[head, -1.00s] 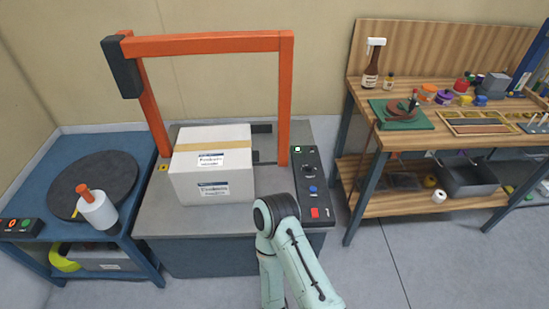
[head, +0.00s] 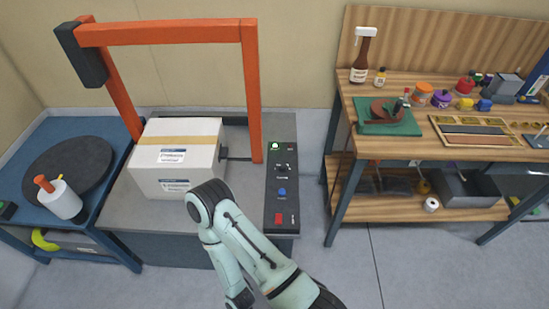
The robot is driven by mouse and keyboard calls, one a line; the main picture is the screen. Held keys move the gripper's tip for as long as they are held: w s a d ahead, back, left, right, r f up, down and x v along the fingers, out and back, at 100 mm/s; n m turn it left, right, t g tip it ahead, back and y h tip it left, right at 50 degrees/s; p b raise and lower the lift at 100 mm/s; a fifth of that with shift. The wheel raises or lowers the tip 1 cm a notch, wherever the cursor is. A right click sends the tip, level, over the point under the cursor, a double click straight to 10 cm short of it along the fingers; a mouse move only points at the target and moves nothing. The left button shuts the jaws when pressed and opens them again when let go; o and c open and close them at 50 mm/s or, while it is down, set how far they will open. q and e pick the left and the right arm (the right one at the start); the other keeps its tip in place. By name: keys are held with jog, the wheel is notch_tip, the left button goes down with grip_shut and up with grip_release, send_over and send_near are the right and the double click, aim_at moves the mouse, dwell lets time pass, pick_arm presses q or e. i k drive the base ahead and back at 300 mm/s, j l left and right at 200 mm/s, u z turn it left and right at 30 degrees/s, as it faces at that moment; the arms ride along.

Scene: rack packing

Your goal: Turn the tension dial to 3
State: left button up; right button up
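The black control panel (head: 266,205) is on the right side of the strapping machine, which has an orange arch (head: 170,33). A small dark dial (head: 282,168) with a pale mark sits in the panel's upper part; it looks like the tension dial, but its numbers are too small to read. A green-lit element (head: 274,146) is above it. A blue button (head: 282,192) and a red switch (head: 279,218) are below it. One of my pale green arms bends in front of the machine, left of the panel. Neither gripper shows.
A white carton (head: 180,160) with tan tape stands on the machine under the arch. A blue table (head: 100,135) with a dark turntable (head: 70,165) is at left. A wooden workbench (head: 400,150) with bottles and tools is at right. Open floor lies between machine and bench.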

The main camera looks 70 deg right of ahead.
aim_at(283, 167)
jog(key=k+l+u, duration=0.45)
jog(key=k+l, duration=1)
jog(key=k+l+u, duration=0.05)
